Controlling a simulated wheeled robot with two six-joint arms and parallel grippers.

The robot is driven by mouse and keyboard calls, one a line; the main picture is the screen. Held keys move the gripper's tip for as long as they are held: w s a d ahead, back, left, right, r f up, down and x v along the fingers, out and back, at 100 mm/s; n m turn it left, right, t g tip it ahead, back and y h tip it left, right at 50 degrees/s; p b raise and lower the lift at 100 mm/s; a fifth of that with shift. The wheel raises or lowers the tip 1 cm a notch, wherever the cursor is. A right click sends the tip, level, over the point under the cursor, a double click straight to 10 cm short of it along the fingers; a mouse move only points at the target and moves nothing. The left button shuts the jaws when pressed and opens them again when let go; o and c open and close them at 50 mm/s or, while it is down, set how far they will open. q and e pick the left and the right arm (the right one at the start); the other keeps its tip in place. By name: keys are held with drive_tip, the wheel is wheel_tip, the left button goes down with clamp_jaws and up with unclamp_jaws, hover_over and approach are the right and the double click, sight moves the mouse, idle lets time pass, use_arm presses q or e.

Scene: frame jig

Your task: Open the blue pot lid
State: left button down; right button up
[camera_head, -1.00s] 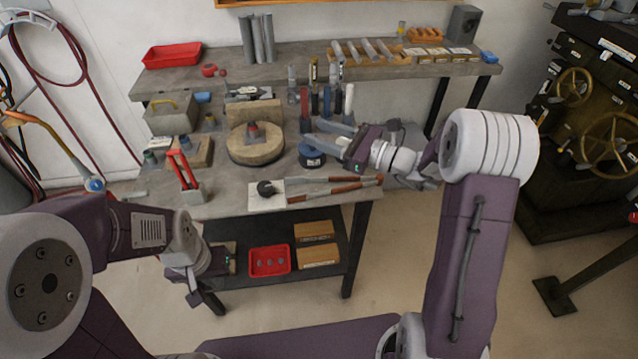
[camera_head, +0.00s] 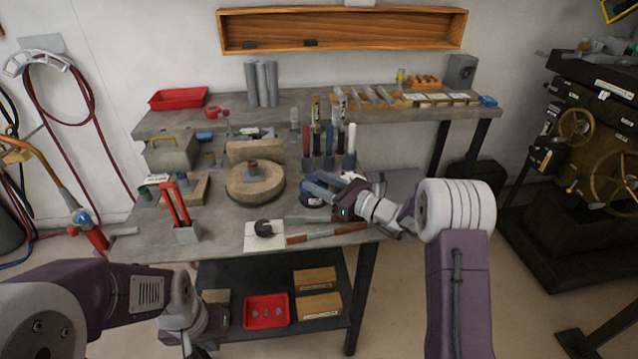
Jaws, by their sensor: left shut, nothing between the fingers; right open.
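The blue pot (camera_head: 311,203), small, round and dark blue, sits on the bench right of a round wooden block. My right gripper (camera_head: 310,184) is open, with its pale fingers pointing left right at the pot and partly covering it. I cannot tell whether the fingers touch the lid. The lid cannot be told apart from the pot at this size. My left gripper (camera_head: 185,338) is shut and empty, low at the left in front of the bench, away from the pot.
Several upright tools (camera_head: 331,142) stand just behind the pot. The round wooden block (camera_head: 243,190) is to its left. A red-handled tool (camera_head: 175,205) stands at left. A white card with a dark knob (camera_head: 263,235) and long red-handled tools (camera_head: 310,237) lie along the front edge.

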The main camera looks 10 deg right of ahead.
clamp_jaws()
idle(1.5)
